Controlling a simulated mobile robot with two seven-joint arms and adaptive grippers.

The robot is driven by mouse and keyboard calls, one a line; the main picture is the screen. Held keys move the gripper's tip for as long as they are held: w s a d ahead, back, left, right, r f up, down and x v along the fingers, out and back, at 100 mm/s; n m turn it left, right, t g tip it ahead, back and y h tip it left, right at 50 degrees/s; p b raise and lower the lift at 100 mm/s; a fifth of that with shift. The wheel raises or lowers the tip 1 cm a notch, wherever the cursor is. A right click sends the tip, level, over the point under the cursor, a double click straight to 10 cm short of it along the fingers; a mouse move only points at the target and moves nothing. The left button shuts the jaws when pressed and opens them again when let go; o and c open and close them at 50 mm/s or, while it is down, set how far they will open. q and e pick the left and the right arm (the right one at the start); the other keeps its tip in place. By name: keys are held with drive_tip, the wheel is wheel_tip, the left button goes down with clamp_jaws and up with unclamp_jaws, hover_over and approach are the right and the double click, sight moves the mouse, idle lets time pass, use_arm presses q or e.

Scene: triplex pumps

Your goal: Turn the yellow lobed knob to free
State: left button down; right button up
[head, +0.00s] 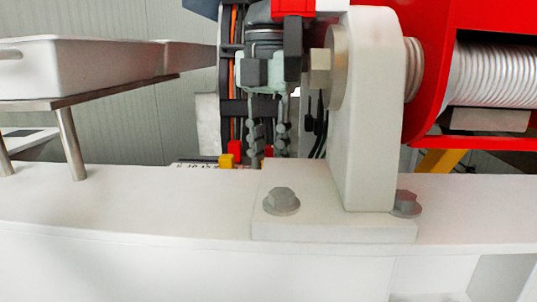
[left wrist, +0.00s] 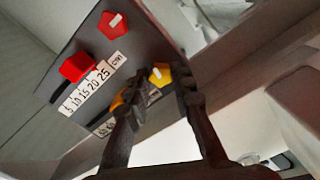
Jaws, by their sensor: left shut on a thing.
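The yellow lobed knob (left wrist: 161,76) shows in the left wrist view, on a dark panel, with a small pale mark on its face. My left gripper (left wrist: 162,82) has one finger on each side of it and is shut on it. The fingers cover part of the knob's sides. In the head view my left gripper (head: 268,143) points down behind the white bracket's foot; the lobed knob cannot be made out there. My right gripper is not in view.
The panel also bears a red lobed knob (left wrist: 113,25), a red block (left wrist: 77,67) by a number scale (left wrist: 95,85), and an orange-yellow part (left wrist: 118,101) partly behind a finger. A white bracket (head: 365,110) with bolts stands close right of the gripper. A white tray (head: 100,68) is at left.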

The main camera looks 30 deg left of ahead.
use_arm(q)
drive_tip(key=shift+n, duration=1)
drive_tip(key=c, duration=1.3)
unclamp_jaws()
drive_tip(key=shift+r, duration=0.1)
wheel_tip(320, 180, up, 12)
